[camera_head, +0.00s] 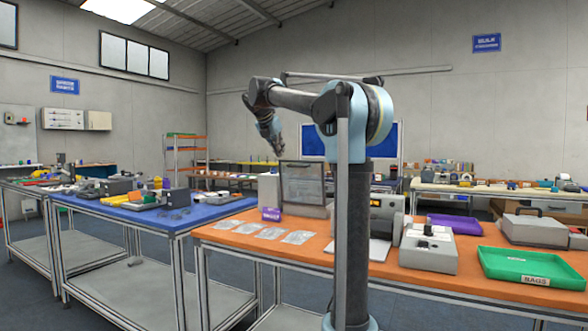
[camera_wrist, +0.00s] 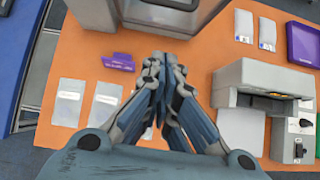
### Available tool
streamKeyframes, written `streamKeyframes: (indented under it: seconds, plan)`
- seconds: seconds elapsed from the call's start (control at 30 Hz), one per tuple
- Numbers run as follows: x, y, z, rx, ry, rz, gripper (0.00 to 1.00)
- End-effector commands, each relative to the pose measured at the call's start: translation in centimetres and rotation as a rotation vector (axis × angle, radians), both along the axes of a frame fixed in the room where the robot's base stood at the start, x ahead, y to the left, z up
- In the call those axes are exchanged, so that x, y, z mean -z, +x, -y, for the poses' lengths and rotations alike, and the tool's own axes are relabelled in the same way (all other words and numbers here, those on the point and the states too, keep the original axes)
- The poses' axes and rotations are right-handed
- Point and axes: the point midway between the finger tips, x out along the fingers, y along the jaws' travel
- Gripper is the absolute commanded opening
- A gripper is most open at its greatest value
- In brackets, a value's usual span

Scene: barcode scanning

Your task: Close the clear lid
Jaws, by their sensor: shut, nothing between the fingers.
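The clear lid (camera_head: 302,184) stands raised, with a grey frame, on a light box (camera_head: 303,210) on the orange table. In the wrist view a grey box-like thing (camera_wrist: 215,8) is cut off at the top edge; I cannot tell which of its parts is the lid. My gripper (camera_head: 277,150) hangs above and a little left of the lid in the head view, pointing down, apart from it as far as I can see. In the wrist view my gripper (camera_wrist: 160,68) has its fingers together and nothing between them.
Right of my column are a grey machine (camera_head: 429,249), a purple tray (camera_head: 455,223) and a green tray (camera_head: 530,268). A blue table (camera_head: 205,216) stands left.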

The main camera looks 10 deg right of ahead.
Motion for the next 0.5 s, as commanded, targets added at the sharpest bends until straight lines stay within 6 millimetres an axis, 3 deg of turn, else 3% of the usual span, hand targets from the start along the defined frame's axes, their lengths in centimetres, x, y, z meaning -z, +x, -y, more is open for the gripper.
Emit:
streamKeyframes:
  seconds: [0.17, 0.5]
  plan:
    - [0.2, 1.1, 1.1, -0.011, -0.02, -0.006, 0.0]
    - [4.2, 3.9, 4.3, 0.003, -0.017, -0.006, 0.0]
